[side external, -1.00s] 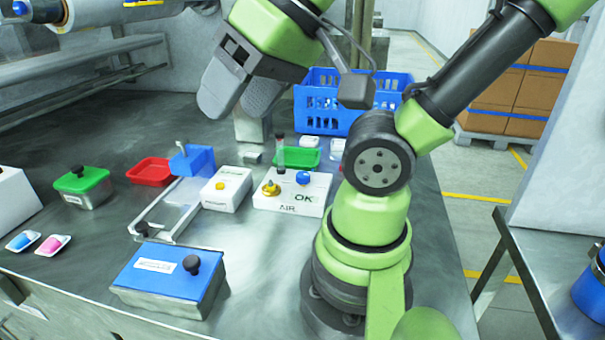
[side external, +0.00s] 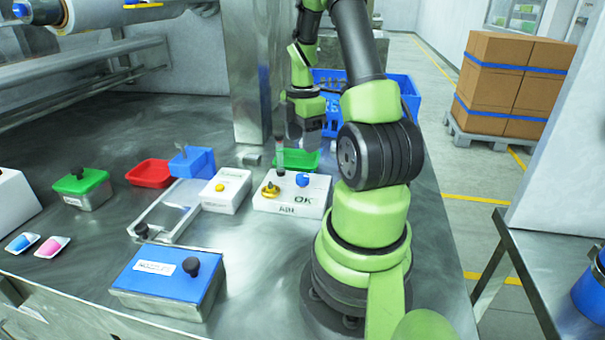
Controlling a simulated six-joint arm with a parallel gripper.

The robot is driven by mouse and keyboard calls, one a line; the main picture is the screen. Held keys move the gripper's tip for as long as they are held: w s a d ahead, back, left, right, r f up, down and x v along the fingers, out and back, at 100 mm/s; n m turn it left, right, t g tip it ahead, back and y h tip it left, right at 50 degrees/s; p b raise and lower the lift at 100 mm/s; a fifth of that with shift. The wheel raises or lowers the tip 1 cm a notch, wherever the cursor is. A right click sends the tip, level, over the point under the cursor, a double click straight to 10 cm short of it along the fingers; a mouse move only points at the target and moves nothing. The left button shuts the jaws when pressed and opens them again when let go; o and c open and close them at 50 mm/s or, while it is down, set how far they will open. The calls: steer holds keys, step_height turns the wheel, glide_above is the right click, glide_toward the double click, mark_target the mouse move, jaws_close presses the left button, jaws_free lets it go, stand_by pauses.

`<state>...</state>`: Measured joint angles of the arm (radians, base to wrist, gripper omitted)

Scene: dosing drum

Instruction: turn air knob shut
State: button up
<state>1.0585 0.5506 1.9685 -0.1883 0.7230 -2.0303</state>
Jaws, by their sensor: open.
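The white box marked AIR and OK (side external: 318,194) stands on the steel table, left of my arm's base. A yellow knob (side external: 270,189) sits on its left part, above the AIR lettering. A blue knob (side external: 302,180) sits further right on the same box. A slim clear tube with dark ends (side external: 280,158) stands upright at the box's back edge. My gripper (side external: 304,143) points down behind the box, over the green tray (side external: 298,161). It is open and apart from both knobs. Its fingers are small and partly blend with the background.
Left of the AIR box stands a white box with a yellow button (side external: 233,195). Further left are a clear-walled frame (side external: 150,225), a blue block (side external: 198,160) and a red tray (side external: 150,172). A blue-lidded box (side external: 160,285) stands in front. A blue crate (side external: 405,92) and steel post (side external: 247,75) stand behind.

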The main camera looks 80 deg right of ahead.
mark_target(303, 176)
step_height(303, 176, down, 10)
steer(key=shift+r, duration=0.2)
steer(key=c, duration=0.9)
